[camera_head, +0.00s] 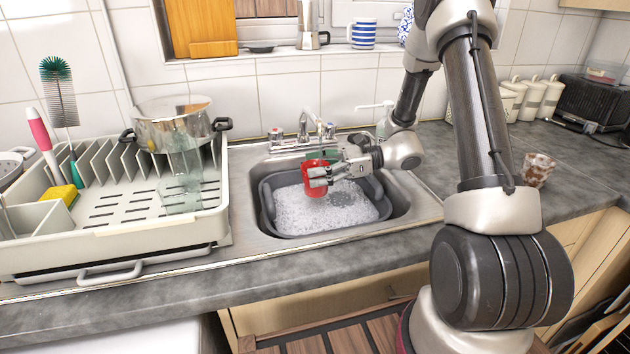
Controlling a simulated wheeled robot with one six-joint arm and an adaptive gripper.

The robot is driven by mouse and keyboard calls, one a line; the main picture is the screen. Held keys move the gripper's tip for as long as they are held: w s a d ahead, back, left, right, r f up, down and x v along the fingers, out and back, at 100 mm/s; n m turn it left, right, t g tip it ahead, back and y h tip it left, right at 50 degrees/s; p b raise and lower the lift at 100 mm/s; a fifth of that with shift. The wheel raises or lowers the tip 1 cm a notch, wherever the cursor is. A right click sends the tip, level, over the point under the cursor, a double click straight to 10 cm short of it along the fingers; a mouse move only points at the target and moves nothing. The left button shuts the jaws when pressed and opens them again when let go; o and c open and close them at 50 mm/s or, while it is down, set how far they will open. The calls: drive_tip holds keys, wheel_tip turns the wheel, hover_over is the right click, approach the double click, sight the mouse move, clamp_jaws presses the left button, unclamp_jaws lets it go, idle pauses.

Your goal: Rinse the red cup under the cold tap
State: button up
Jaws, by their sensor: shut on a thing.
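The red cup (313,187) is above the sink basin, in front of the tap. My gripper (326,176) is shut on it from the right, and its fingers cover part of the cup's side. The tap (311,124) stands at the back rim of the sink, with a knob on each side; the left knob (276,135) has a red mark. The cup is just below and in front of the spout. I cannot tell whether water is running. A grey basin (268,212) sits in the sink (412,198) and holds white suds.
A dish rack (120,235) with a steel pot (172,125) and clear glassware (180,185) stands left of the sink. A soap dispenser (384,125) is behind the sink at right. A speckled cup (537,170) stands on the right counter. The front counter edge is clear.

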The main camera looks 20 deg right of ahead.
drive_tip(key=shift+a, duration=0.1)
drive_tip(key=shift+s, duration=4)
drive_tip(key=shift+r, duration=0.1)
drive_tip(key=s+r, duration=0.4)
drive_tip(key=s, duration=0.1)
drive_tip(key=shift+a+f, duration=0.1)
